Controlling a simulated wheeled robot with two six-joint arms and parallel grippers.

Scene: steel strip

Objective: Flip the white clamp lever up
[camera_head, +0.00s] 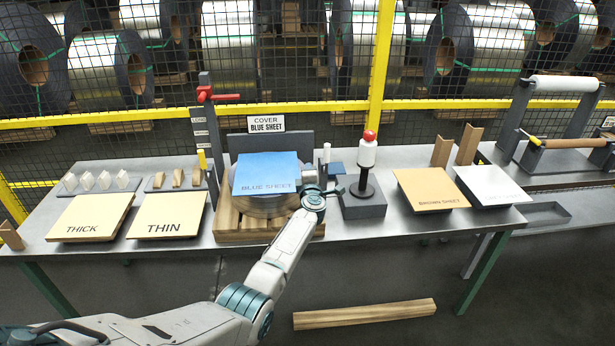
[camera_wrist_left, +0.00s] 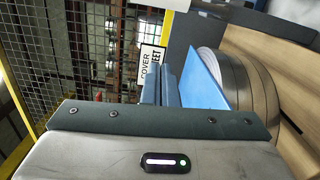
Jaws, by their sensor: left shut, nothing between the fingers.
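The white clamp lever appears to be the small white handle (camera_head: 326,153) standing about upright at the right side of the coil stand in the head view. My left gripper (camera_head: 323,178) is just below and in front of it, to the right of the blue sheet (camera_head: 266,172). Its wrist hides the lever's lower part and pivot, so I cannot tell whether they touch. In the left wrist view the fingers (camera_wrist_left: 168,84) are together with nothing between them, and the blue sheet (camera_wrist_left: 203,78) lies beside them. The lever is not clear there. My right gripper is not in view.
The blue sheet covers a steel coil (camera_head: 262,205) on a wooden pallet (camera_head: 240,228). A black post with a white cylinder and red knob (camera_head: 369,137) stands close right. A red-handled post (camera_head: 206,96) stands left. Mesh fencing runs behind the table.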

